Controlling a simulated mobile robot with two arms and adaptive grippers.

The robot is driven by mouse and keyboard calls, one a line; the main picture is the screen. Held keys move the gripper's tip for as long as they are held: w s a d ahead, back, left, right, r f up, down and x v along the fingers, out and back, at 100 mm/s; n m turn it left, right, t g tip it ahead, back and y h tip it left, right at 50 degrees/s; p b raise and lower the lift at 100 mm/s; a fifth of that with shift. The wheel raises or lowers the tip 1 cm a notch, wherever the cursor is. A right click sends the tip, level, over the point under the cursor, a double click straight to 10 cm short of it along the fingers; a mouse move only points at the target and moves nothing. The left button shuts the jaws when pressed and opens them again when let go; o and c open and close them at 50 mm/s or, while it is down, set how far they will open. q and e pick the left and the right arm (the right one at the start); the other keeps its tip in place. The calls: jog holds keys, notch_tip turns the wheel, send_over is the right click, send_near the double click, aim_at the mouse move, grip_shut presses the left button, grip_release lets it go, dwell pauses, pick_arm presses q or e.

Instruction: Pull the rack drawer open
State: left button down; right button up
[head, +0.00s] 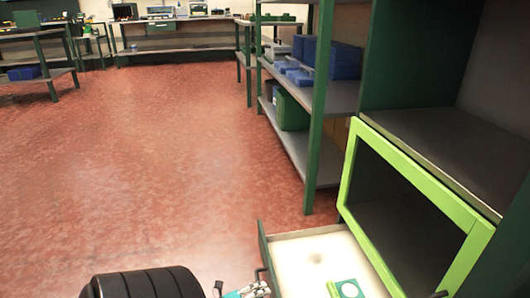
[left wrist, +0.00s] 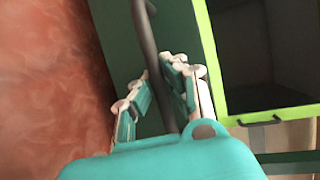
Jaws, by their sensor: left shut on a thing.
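The rack drawer (head: 262,245) sticks out from the rack at the bottom of the head view, with its pale inside showing. Its near part is cut off by the picture edge. My left gripper (head: 250,290) is at the drawer's left side, low in the head view. In the left wrist view my left gripper (left wrist: 165,95) is shut on the dark bar handle (left wrist: 148,40), which runs between its fingers in front of a dark green panel (left wrist: 120,55).
A green piece with a white ring (head: 346,289) shows over the drawer's inside. A light green frame (head: 350,185) borders the rack opening above. Shelves with blue bins (head: 345,60) stand behind. The red floor (head: 180,170) to the left is clear.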

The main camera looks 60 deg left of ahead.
pick_arm(q)
jog(key=shift+s+f, duration=0.1)
jog(key=c, duration=1.6)
grip_release()
jog(key=s+r, duration=0.2)
jog(key=s, duration=0.9)
jog(key=shift+s+r, duration=0.2)
jog(key=shift+s, duration=0.15)
jog(key=shift+s, duration=0.15)
